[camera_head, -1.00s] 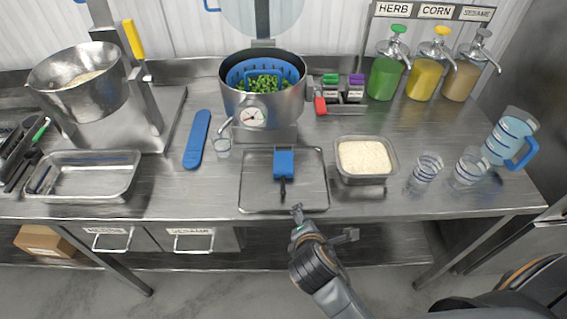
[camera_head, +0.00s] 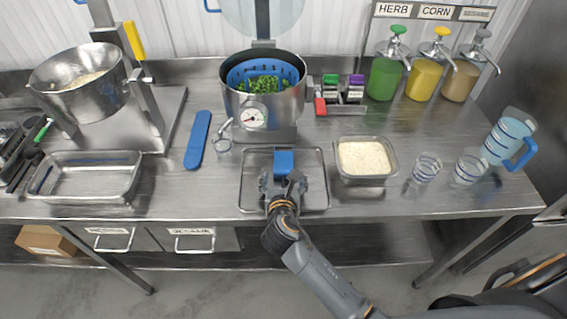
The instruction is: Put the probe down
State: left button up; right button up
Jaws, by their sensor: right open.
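A blue tool (camera_head: 284,162), whose black handle is now hidden, lies on a metal tray (camera_head: 318,170) at the front middle of the counter. I cannot tell whether this tool is the probe; nothing else shows clearly as one. My right gripper (camera_head: 283,183) is open over the front of the tray, at the near end of the blue tool. Its fingers are spread to either side of where the handle lay; contact cannot be made out. My left gripper is not in view.
A blue flat tool (camera_head: 198,140) lies to the left.

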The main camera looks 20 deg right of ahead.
aim_at(283, 171)
jog(key=shift+w+d, duration=0.15)
jog(key=shift+w, duration=0.35)
jog(key=p+x, duration=0.1)
jog(key=x, duration=0.3)
jog(key=shift+w+f, duration=0.2)
jog(key=shift+f, duration=0.05)
jog(key=shift+s+r, duration=0.1)
jog(key=c, duration=1.3)
jog(key=shift+c, duration=0.5)
jog(key=shift+r, duration=0.1)
